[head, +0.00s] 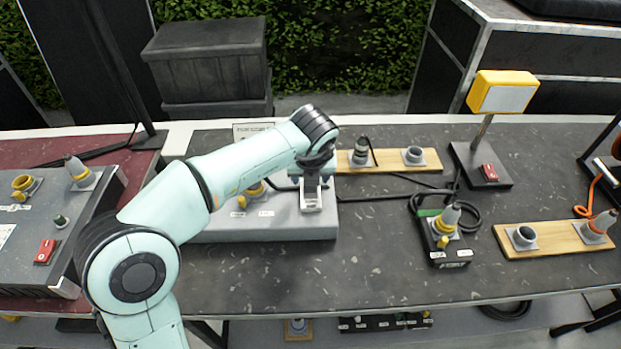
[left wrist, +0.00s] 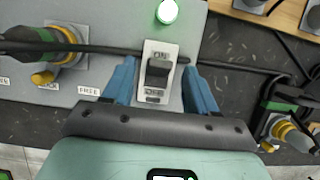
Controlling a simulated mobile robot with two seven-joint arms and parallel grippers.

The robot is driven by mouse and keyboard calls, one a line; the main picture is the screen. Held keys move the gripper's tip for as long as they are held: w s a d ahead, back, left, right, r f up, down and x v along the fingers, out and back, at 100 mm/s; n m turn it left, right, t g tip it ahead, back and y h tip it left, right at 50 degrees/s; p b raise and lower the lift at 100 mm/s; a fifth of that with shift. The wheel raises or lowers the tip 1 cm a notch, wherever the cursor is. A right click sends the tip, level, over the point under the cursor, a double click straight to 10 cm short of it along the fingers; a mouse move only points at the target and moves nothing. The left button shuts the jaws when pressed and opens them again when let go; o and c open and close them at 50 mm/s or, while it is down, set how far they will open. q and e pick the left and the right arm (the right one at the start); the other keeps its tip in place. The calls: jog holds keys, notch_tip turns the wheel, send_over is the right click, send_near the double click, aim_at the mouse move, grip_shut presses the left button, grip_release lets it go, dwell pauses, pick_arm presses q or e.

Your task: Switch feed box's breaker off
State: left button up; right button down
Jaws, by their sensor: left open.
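The feed box (head: 270,230) is a grey box on the dark table, partly hidden under my left arm. Its breaker (left wrist: 158,72) is a dark switch on a white plate marked ON at the top and OFF at the bottom. In the head view the plate (head: 311,200) shows just below my wrist. A lamp (left wrist: 167,11) above the switch glows green. My left gripper (left wrist: 159,67) is open, its blue fingers on either side of the breaker plate. I cannot tell whether they touch the box. The switch's exact tilt is unclear.
A black cable (left wrist: 110,49) crosses the box near the breaker from a plugged connector (left wrist: 40,40). Right of the box stand a wooden socket board (head: 385,166), a small black box (head: 440,240) and a yellow work lamp (head: 503,92). A grey box with a red switch (head: 46,250) is at left.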

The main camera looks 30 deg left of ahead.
pick_arm(q)
jog(key=shift+x, duration=0.75)
jog(key=c, duration=1.1)
jog(key=shift+o, duration=0.2)
